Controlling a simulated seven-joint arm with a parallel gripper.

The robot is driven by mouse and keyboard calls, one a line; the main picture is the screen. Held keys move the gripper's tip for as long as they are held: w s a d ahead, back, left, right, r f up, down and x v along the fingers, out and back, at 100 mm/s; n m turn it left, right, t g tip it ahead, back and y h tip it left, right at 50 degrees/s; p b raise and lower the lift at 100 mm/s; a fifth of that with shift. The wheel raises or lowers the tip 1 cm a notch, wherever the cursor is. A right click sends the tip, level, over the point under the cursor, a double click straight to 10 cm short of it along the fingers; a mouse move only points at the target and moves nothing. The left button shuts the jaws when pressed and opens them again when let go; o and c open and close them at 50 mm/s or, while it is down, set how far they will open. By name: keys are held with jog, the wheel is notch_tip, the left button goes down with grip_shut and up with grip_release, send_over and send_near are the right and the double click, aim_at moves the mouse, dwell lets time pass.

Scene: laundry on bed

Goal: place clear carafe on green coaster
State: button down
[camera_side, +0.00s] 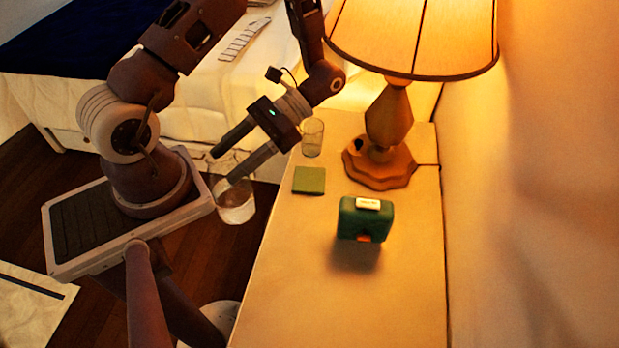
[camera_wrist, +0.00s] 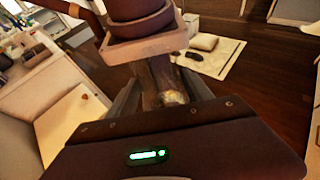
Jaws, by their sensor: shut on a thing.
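The clear carafe (camera_side: 236,204) is see-through, and my gripper (camera_side: 223,166) is shut on it. It hangs in the air left of the tabletop's edge, with dark floor behind it. Part of it is hidden by a finger. In the wrist view the clear carafe (camera_wrist: 160,84) shows between the two fingers, partly dim. The green coaster (camera_side: 309,180) is a flat square near the left edge of the tabletop, to the right of the carafe. It is bare and apart from my gripper.
A clear glass (camera_side: 312,137) stands on the table behind the coaster. A lamp (camera_side: 389,120) with a wide shade stands to the right. A dark green box-like clock (camera_side: 365,218) sits right of and nearer than the coaster. The tabletop (camera_side: 330,305) is clear in front.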

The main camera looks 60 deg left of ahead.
jog(key=w+d+n+t+h, duration=0.3)
jog(key=w+n+t+h, duration=0.6)
jog(key=n+h, duration=0.35)
jog(key=w+a+r+n+t, duration=0.2)
jog(key=w+a+n+t, duration=0.7)
jog(key=w+n+t, duration=0.15)
notch_tip(320, 180, down, 10)
jog(key=shift+r+n+y, duration=0.2)
jog(key=shift+n+y, duration=0.1)
jog(key=shift+y, duration=0.15)
jog(key=shift+s+t, duration=0.1)
jog(key=shift+t, duration=0.15)
jog(key=shift+c, duration=2.4)
grip_release()
jog(key=shift+a+f, duration=0.1)
jog(key=shift+f, duration=0.05)
